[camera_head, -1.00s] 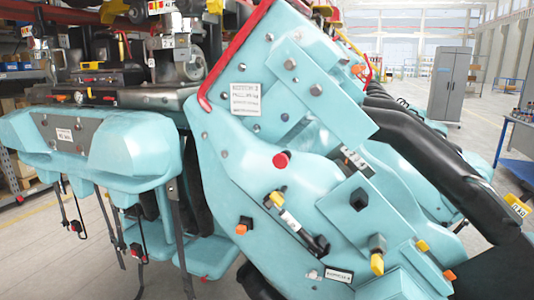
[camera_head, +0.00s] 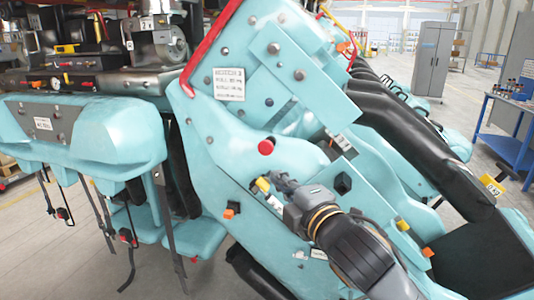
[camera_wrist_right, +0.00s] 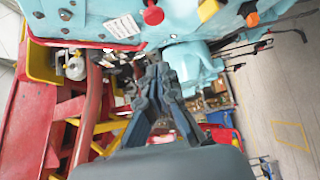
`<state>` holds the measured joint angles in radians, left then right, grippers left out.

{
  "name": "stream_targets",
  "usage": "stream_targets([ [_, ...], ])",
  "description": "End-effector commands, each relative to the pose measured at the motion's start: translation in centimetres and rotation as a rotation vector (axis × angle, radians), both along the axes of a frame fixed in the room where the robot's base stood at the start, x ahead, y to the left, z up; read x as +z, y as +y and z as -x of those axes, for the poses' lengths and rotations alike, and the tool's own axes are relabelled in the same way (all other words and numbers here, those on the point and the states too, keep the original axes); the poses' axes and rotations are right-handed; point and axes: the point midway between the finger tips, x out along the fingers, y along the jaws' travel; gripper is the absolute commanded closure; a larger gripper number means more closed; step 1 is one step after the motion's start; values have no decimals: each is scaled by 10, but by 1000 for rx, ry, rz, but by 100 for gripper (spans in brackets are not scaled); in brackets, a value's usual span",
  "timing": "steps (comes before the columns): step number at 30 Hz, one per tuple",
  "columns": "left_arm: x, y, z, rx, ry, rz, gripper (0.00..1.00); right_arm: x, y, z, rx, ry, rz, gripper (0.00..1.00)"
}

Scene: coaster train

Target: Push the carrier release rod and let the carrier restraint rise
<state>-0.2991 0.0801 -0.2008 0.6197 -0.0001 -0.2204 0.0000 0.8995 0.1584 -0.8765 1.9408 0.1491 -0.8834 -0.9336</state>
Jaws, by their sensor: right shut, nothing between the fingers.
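The teal carrier side (camera_head: 235,160) fills the middle of the head view. A yellow-tipped rod (camera_head: 262,185) lies along its lower part; my right arm hides most of its shaft. A yellow tip also shows in the right wrist view (camera_wrist_right: 207,10). A red round knob (camera_head: 265,147) sits above it, also in the wrist view (camera_wrist_right: 153,14). My right gripper (camera_head: 278,180) is shut and empty, close beside the yellow tip; contact cannot be told. It points ahead in the wrist view (camera_wrist_right: 154,65). Black padded bars (camera_head: 400,125), possibly the restraint, slope down to the right. No rod is labelled as the release.
An orange-tipped knob (camera_head: 229,213) is below left of the rod. More yellow (camera_head: 402,225) and orange (camera_head: 427,252) knobs are at lower right. Straps hang under the left seat (camera_head: 110,150). A blue table (camera_head: 510,120) and grey cabinet (camera_head: 432,60) stand back right.

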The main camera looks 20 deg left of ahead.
Motion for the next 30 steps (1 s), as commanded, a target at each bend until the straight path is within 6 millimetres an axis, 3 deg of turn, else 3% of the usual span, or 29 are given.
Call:
stream_targets([
  [11, 5, 0, -1, 2, -2, 0, 60, 1, 7, -9, 0, 4, -3, 100],
  [27, 37, 0, -1, 2, -2, 0, 60, 2, 63, -73, -2, 5, -2, 100],
  [30, 45, 0, -1, 2, -1, 0, 60, 3, 65, -87, -4, 5, -1, 100],
])
